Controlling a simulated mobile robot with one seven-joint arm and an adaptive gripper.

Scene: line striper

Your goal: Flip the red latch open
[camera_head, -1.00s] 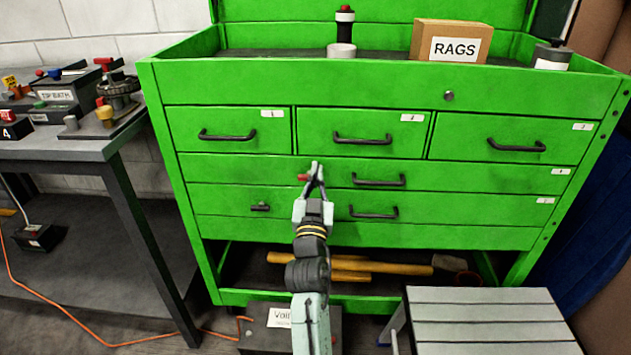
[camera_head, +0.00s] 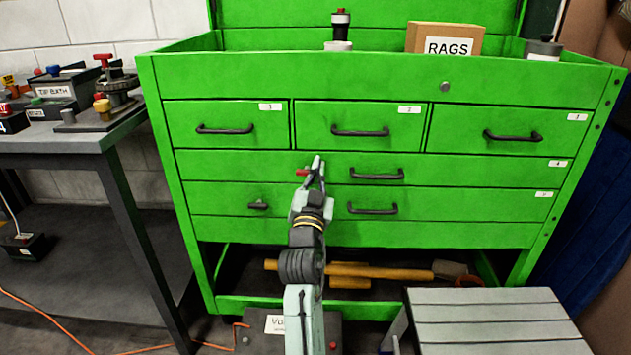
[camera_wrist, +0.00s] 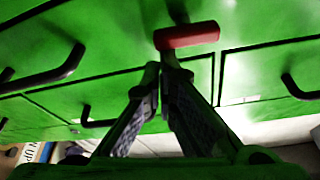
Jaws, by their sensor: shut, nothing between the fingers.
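The red latch (camera_head: 302,172) is a small red bar on the front of the green tool cabinet, at the left part of the wide drawer numbered 4. It lies roughly level. In the wrist view the red latch (camera_wrist: 187,36) is close, just beyond my fingertips. My gripper (camera_head: 317,162) is at the latch's right end in the head view, its fingertips together and empty. In the wrist view my gripper (camera_wrist: 160,68) has its tips just under the bar. I cannot tell whether they touch it. My fingers hide a little of the latch's right end in the head view.
A black drawer handle (camera_head: 376,174) is right of my gripper, and another handle (camera_head: 372,208) is below that. A dark knob-like latch (camera_head: 258,205) sits lower left. A grey step (camera_head: 490,315) stands at front right. A workbench (camera_head: 70,140) is at left.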

